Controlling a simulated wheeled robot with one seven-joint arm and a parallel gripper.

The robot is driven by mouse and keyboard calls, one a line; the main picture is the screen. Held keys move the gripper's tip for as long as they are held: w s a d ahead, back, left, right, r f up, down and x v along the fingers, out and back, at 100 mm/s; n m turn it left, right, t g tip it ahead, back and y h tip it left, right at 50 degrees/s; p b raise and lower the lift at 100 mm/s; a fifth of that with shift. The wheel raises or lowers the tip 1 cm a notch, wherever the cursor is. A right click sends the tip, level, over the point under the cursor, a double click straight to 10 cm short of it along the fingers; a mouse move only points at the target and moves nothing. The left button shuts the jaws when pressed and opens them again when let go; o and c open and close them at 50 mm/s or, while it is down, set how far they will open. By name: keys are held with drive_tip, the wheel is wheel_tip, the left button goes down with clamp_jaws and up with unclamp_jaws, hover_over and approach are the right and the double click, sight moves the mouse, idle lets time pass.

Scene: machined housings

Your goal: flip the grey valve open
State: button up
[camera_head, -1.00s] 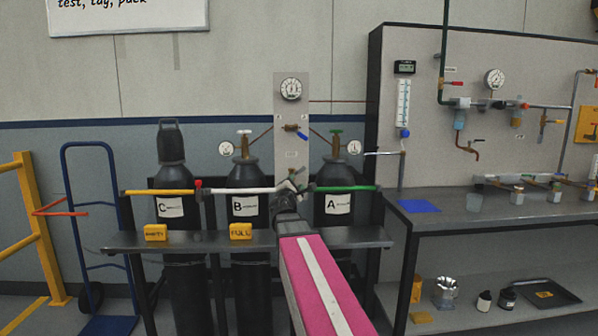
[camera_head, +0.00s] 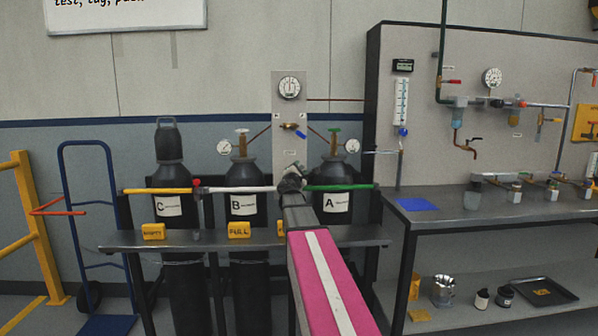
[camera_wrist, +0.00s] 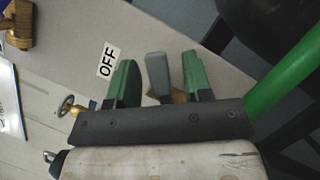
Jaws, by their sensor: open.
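The grey valve handle (camera_wrist: 157,73) shows in the wrist view as a short grey lever on a brass-coloured body. My gripper (camera_wrist: 161,82) is open, with one green finger on each side of the lever and a gap visible on both sides. A white "OFF" label (camera_wrist: 107,61) is on the panel to the left of the fingers. In the head view my gripper (camera_head: 291,182) is in front of the lower part of the narrow gauge panel (camera_head: 290,107), between cylinders B and A. It hides the grey valve there.
Cylinders C (camera_head: 171,205), B (camera_head: 244,206) and A (camera_head: 334,203) stand behind a dark rack shelf (camera_head: 200,241). A blue-handled valve (camera_head: 293,130) sits higher on the panel. A green bar (camera_head: 343,187) runs close to my gripper's right. A workbench (camera_head: 470,215) stands right.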

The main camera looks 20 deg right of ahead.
clamp_jaws()
drive_tip(key=shift+a+r+n+t, duration=0.25)
drive_tip(key=shift+n+t, duration=0.15)
drive_tip(key=shift+n, duration=0.5)
unclamp_jaws()
drive_tip(key=v, duration=1)
drive_tip(key=shift+s, duration=0.4)
drive_tip(key=shift+a, duration=0.1)
drive_tip(key=shift+c, duration=0.4)
